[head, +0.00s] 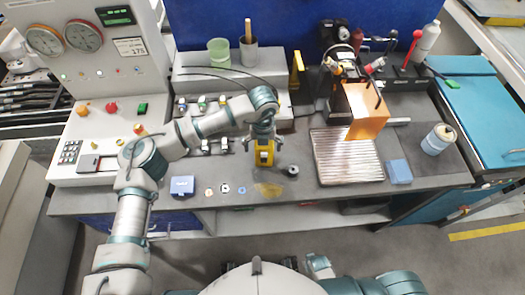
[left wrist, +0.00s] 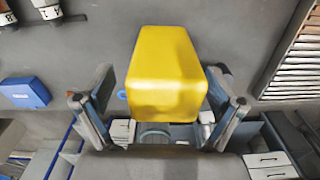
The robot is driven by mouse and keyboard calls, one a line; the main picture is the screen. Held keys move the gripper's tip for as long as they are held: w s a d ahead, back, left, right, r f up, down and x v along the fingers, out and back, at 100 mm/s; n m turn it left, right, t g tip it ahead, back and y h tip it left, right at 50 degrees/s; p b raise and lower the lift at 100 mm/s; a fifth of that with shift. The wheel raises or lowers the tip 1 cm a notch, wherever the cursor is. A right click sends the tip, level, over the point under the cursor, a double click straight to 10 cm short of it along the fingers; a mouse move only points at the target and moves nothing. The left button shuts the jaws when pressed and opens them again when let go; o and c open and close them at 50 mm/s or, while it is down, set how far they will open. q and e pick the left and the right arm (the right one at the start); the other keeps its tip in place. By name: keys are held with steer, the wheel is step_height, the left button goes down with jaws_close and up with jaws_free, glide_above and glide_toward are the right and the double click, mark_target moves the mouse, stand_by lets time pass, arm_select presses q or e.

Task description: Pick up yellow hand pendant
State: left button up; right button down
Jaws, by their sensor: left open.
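The yellow hand pendant (head: 264,153) is at the middle of the workbench, directly below my left gripper (head: 263,138) in the head view. In the left wrist view the pendant (left wrist: 167,72) is a yellow block with rounded edges. It lies between the two fingers of the left gripper (left wrist: 163,108), which are apart, with a visible gap on each side.
A ribbed metal plate (head: 346,157) and an orange block (head: 367,111) are to the right. A small blue box (head: 182,186) and a grey control console (head: 108,125) are to the left. A small dark round part (head: 291,170) lies close to the pendant. The bench's front edge is near.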

arm_select(q)
steer(key=shift+d, duration=0.55)
steer(key=c, duration=0.7)
steer(key=shift+a, duration=0.25)
steer(key=c, duration=0.7)
steer(key=shift+a, duration=0.25)
steer(key=shift+c, duration=0.2)
steer(key=r, duration=0.2)
steer(key=s+r, duration=0.1)
steer(key=shift+d+r, duration=0.3)
steer(key=shift+d, duration=0.05)
steer(key=s+a+r, duration=0.1)
steer(key=s, duration=1.4)
steer(key=shift+a+r, duration=0.2)
arm_select(e)
steer(key=shift+w+d+r, duration=0.15)
steer(key=shift+w+r, duration=0.25)
steer(key=shift+r, duration=0.3)
arm_select(q)
steer(key=shift+b, duration=0.3)
